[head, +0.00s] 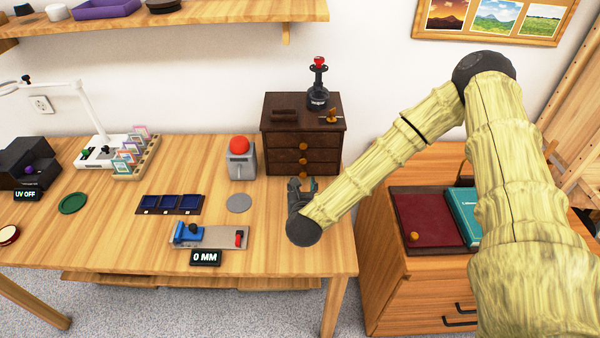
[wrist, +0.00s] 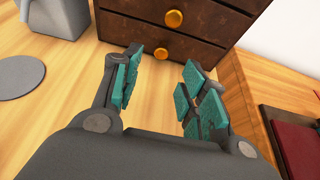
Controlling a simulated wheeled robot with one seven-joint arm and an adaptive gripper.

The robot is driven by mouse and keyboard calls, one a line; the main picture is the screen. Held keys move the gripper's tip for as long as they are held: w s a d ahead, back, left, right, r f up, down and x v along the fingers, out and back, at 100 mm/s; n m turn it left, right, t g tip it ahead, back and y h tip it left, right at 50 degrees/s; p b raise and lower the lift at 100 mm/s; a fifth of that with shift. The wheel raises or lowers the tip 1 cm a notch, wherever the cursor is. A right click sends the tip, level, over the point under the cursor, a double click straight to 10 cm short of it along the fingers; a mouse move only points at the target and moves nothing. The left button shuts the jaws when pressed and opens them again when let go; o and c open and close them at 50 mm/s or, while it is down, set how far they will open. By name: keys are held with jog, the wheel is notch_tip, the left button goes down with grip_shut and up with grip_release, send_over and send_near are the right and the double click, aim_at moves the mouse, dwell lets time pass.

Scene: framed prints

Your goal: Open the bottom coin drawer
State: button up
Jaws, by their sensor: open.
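A small dark brown coin cabinet (head: 278,134) stands at the back right of the wooden table, with stacked drawers and round orange-gold knobs. The bottom coin drawer shows low on its front in the wrist view (wrist: 137,32), its knob (wrist: 162,53) between and just beyond my fingertips. The drawers look shut. My gripper (head: 303,186) is in front of the cabinet, low over the table. Its teal-padded fingers also show in the wrist view (wrist: 163,78), open and empty, apart from the knob. In the head view my gripper partly covers the cabinet's lowest front.
A grey box with a red dome button (head: 240,165) and a grey disc (head: 239,203) lie left of my gripper. A gauge labelled "0 MM" (head: 205,257) is at the front.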

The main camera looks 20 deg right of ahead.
aim_at(303, 174)
jog(key=shift+w+d+r, duration=0.1)
jog(key=shift+w+d, duration=0.1)
jog(key=shift+w, duration=0.15)
jog(key=p+x, duration=0.2)
jog(key=x, duration=0.4)
jog(key=shift+w+d, duration=0.2)
jog(key=shift+w, duration=0.1)
jog(key=shift+f+p+x, duration=0.25)
jog(key=shift+p+x, duration=0.2)
jog(key=shift+x, duration=0.75)
jog(key=shift+s, duration=0.1)
grip_shut()
